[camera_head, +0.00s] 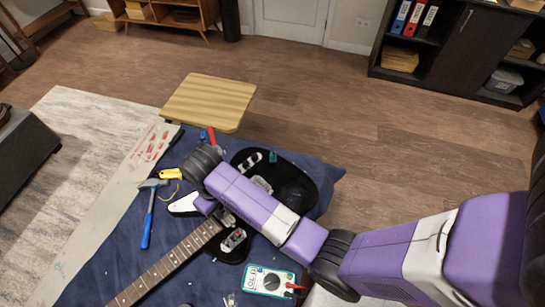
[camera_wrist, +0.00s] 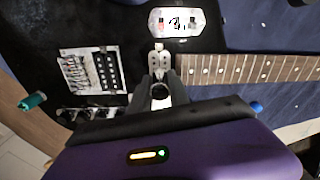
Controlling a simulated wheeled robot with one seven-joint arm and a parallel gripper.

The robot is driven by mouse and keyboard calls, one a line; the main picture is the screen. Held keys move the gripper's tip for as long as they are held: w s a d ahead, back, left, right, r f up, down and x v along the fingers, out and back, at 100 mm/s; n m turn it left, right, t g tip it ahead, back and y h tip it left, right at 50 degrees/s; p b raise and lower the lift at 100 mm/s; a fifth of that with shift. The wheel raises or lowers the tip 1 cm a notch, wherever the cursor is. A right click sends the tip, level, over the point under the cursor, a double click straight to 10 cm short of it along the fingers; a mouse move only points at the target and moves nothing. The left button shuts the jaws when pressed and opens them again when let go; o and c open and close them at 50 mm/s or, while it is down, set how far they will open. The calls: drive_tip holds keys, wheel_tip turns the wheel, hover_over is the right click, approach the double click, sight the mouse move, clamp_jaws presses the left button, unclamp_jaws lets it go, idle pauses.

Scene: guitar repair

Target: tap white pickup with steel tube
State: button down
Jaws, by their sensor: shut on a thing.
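The black guitar body (camera_head: 290,185) lies on the blue cloth, with its fretted neck (camera_head: 165,265) running to the lower left. In the wrist view, a white pickup (camera_wrist: 160,58) sits at the end of the neck, just beyond my fingertips. My gripper (camera_wrist: 160,88) is shut on the steel tube (camera_wrist: 158,92), seen nearly end-on as a dark round opening with a pale rim. The tube's far end is hidden, so I cannot tell whether it touches the pickup. In the head view my arm hides most of the gripper.
A blue-handled hammer (camera_head: 148,215) and a yellow tool (camera_head: 155,150) lie left of the guitar. A teal meter box (camera_head: 268,281) lies at the front. A wooden stool top (camera_head: 208,101) stands beyond the cloth. A teal knob (camera_wrist: 35,101) shows by the body edge.

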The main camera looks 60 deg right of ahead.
drive_tip(key=shift+f, duration=0.2)
drive_tip(key=shift+f, duration=0.35)
drive_tip(key=shift+f+b, duration=0.15)
drive_tip(key=shift+b, duration=0.15)
drive_tip(key=shift+r+p, duration=0.3)
drive_tip(key=shift+r, duration=2.75)
